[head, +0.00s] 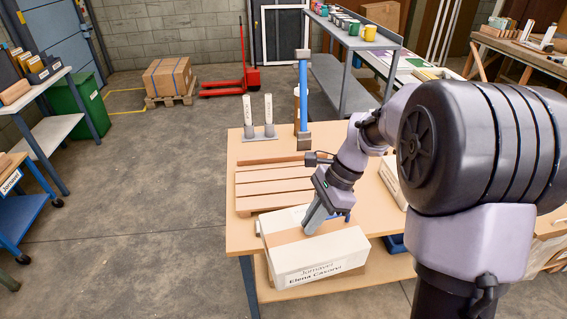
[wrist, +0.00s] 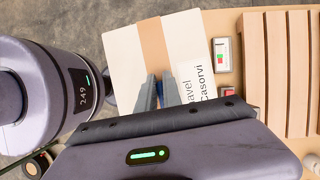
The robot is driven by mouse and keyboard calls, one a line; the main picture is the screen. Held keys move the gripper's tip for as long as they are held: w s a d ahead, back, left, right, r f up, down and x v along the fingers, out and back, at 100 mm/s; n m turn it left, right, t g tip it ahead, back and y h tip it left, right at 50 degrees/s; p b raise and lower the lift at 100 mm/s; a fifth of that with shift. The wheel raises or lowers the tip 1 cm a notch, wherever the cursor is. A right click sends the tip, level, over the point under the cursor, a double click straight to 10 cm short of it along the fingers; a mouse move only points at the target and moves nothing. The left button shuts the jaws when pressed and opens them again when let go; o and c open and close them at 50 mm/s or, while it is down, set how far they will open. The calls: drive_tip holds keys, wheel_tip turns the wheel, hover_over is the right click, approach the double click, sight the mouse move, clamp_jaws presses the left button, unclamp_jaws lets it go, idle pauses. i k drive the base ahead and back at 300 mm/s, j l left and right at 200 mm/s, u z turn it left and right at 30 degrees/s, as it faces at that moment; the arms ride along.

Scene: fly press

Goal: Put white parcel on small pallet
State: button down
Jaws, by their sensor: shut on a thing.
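The white parcel (head: 318,262) is a box with a brown tape band and printed names on its side. It is at the front edge of the wooden table and reaches past that edge. My gripper (head: 313,222) points down at its top and is shut on it. In the wrist view the two fingers (wrist: 160,92) meet the parcel (wrist: 127,55) near the tape band. The small pallet (head: 272,185), light wooden slats, lies on the table just behind the parcel, with its slats bare. It shows at the right of the wrist view (wrist: 298,60).
The table (head: 240,232) also bears two grey-white posts (head: 259,115) and a blue upright (head: 303,95) behind the pallet. Another pale box (head: 392,180) is right of my arm. Small devices (wrist: 222,50) lie between parcel and pallet. A carton (head: 167,76) stands on a floor pallet.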

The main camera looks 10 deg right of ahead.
sight(288, 182)
drive_tip(key=i, duration=1.2)
